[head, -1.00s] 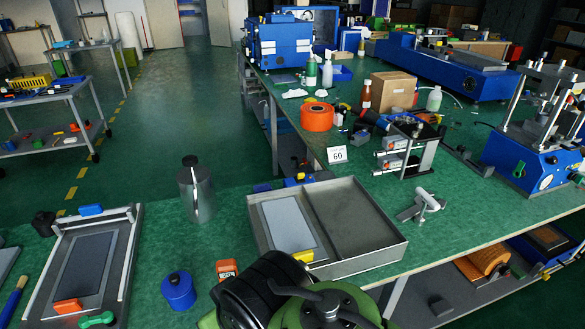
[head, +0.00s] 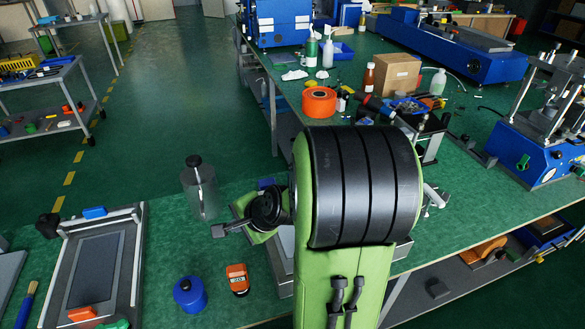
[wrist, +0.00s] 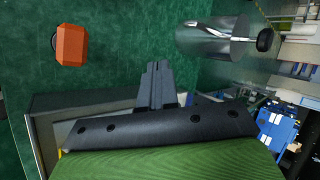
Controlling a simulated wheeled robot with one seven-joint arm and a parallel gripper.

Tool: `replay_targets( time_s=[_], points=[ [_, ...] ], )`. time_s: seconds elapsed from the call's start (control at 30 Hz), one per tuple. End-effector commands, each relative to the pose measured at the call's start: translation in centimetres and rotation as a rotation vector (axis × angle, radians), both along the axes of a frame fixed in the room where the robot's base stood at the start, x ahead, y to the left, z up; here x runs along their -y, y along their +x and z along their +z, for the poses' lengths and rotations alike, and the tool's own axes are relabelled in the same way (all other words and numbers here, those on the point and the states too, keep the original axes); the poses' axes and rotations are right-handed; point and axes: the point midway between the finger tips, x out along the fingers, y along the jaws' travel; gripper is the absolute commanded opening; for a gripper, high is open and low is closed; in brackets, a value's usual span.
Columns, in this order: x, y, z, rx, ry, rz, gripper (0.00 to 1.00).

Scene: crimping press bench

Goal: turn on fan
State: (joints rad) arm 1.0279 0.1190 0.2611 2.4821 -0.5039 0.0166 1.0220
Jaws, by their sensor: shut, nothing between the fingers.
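I cannot make out a fan in either view; my arm hides part of the bench. My gripper (head: 220,231) reaches out to the left of my arm, low over the near bench, just below the metal can (head: 203,195). In the wrist view its fingers (wrist: 158,80) are together with nothing between them. The can (wrist: 215,38) lies beyond them to the upper right in that view, apart from the fingers. An orange handheld device (head: 238,278) lies near the gripper and also shows at the upper left of the wrist view (wrist: 71,46).
My arm covers most of the grey tray, whose wall (wrist: 45,130) shows in the wrist view. A blue pot (head: 190,294) and a framed plate (head: 92,265) stand to the left. An orange spool (head: 319,101), a cardboard box (head: 388,76) and a blue press (head: 545,150) are behind.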

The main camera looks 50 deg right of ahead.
Motion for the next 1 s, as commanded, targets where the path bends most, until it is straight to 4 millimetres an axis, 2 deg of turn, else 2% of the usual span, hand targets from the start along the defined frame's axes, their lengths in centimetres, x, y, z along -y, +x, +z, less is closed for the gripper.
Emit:
replay_targets(
  time_s=[0.03,0.17,0.3,0.4,0.5,0.6,0.87,1.0],
  points=[
    [2.5,0.2,-0.9,0.042,0.127,-0.156,0.00],
    [9.2,0.0,-2.1,0.222,0.476,-0.581,0.00],
    [16.6,-2.7,-2.6,0.462,0.827,-0.996,0.00],
    [20.4,-5.1,-2.9,0.607,1.006,-1.193,0.00],
    [22.3,-6.7,-3.0,0.692,1.101,-1.293,0.00],
    [22.8,-7.1,-3.0,0.718,1.127,-1.320,0.00],
    [22.8,-6.9,-3.0,0.715,1.122,-1.316,0.00],
    [23.4,-5.6,-3.5,0.712,1.121,-1.311,0.00]
  ],
)
